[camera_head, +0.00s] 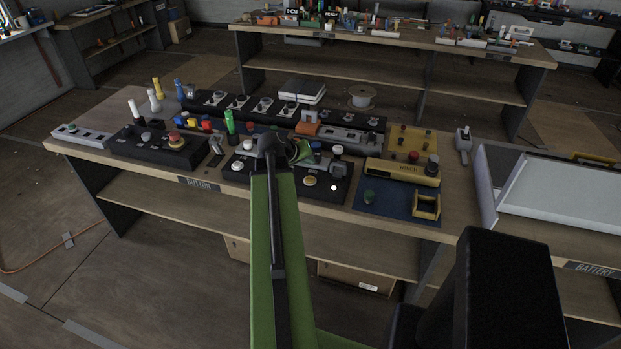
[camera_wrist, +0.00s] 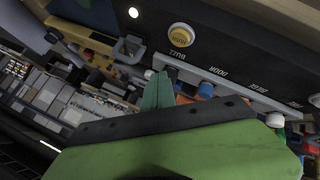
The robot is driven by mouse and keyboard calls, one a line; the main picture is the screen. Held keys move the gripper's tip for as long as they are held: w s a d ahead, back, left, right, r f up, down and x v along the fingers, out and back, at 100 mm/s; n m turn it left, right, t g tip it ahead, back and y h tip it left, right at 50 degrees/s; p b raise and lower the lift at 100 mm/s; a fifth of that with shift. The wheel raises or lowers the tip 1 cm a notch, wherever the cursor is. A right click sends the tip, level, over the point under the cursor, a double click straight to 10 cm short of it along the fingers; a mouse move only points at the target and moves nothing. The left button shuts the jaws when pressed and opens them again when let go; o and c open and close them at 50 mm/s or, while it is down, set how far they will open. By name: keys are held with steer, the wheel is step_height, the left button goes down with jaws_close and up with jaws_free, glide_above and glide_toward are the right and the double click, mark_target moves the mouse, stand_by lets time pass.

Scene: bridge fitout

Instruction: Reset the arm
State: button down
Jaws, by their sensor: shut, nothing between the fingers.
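My green arm reaches forward from the bottom of the head view to the front of the button table (camera_head: 190,183). My gripper (camera_head: 300,152) is at the arm's far end, over the black button panel. Its green fingers show in the wrist view (camera_wrist: 158,88), shut with nothing between them. The black panel's front face (camera_wrist: 215,62) and a yellow button (camera_wrist: 180,36) are close to the fingers in the wrist view. I cannot tell whether the fingers touch anything.
A black box with a red button (camera_head: 175,140) stands left of my gripper. A yellow box (camera_head: 402,171) and a blue mat (camera_head: 390,200) lie to the right. A white-panelled battery table (camera_head: 560,195) is farther right. Floor at the left is mostly open.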

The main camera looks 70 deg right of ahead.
steer(key=shift+w, duration=0.1)
steer(key=w+a+n+t, duration=0.2)
steer(key=w+a, duration=0.6)
steer(key=w, duration=0.4)
steer(key=w+a+n+t, duration=0.25)
steer(key=w+a, duration=0.45)
steer(key=w, duration=0.6)
steer(key=w+a+f+n+t+y, duration=0.1)
steer(key=w+a+n, duration=0.1)
steer(key=w+a, duration=0.5)
steer(key=w+a+f+n+y, duration=0.15)
steer(key=w+a, duration=0.25)
steer(key=a, duration=0.8)
steer(key=a+f+n+y, duration=0.2)
steer(key=a, duration=1.1)
steer(key=a+f+n+y, duration=0.1)
steer(key=a+f+y, duration=0.1)
steer(key=a, duration=1.1)
steer(key=s+a+n+g+y, duration=0.1)
steer(key=s+a+g+y, duration=0.1)
steer(key=s+a, duration=0.3)
steer(key=shift+a+f+g, duration=0.4)
steer(key=shift+g, duration=0.15)
steer(key=shift+s, duration=0.1)
